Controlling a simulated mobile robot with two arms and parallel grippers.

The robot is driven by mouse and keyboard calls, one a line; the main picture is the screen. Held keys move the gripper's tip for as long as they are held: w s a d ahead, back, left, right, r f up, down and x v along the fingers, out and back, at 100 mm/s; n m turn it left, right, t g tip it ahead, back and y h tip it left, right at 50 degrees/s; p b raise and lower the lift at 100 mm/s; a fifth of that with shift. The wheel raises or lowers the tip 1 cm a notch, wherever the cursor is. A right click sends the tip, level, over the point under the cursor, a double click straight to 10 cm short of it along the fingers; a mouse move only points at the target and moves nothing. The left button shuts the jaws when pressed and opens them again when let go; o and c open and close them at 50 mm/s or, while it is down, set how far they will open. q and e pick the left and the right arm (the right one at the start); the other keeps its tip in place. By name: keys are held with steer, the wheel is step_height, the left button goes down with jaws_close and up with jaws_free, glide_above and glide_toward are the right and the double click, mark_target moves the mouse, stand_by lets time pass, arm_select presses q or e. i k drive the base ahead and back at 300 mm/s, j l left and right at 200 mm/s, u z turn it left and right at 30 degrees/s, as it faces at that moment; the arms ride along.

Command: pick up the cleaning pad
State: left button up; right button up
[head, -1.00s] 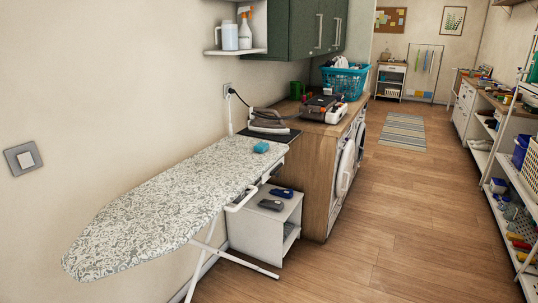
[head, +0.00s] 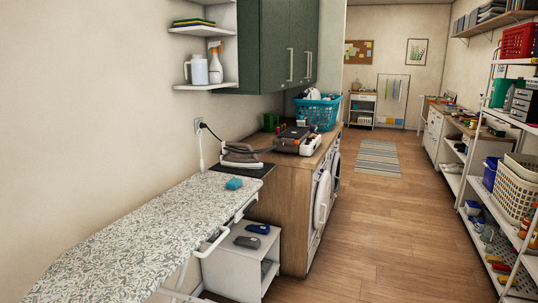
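A small teal-blue block (head: 234,184), like a pad or sponge, lies on the far end of the patterned ironing board (head: 130,235). A flat stack of green and yellow pads or cloths (head: 193,22) lies on the upper white wall shelf. I cannot tell for sure which of these is the cleaning pad. Neither of my grippers shows in the head view.
An iron (head: 238,154) rests beyond the board, at the wooden counter (head: 285,178). A low white cabinet (head: 235,268) stands beside the board. White shelving (head: 500,215) lines the right side. The wooden floor (head: 385,225) between is clear.

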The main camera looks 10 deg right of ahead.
mark_target(234, 183)
steer(key=i+l+u, duration=0.15)
steer(key=u, duration=1.05)
steer(key=i+l+u, duration=0.15)
steer(key=l+u, duration=0.25)
steer(key=l, duration=0.45)
steer(key=l+u, duration=0.4)
steer(key=l, duration=0.45)
steer(key=l+u, duration=0.45)
steer(key=l, duration=0.45)
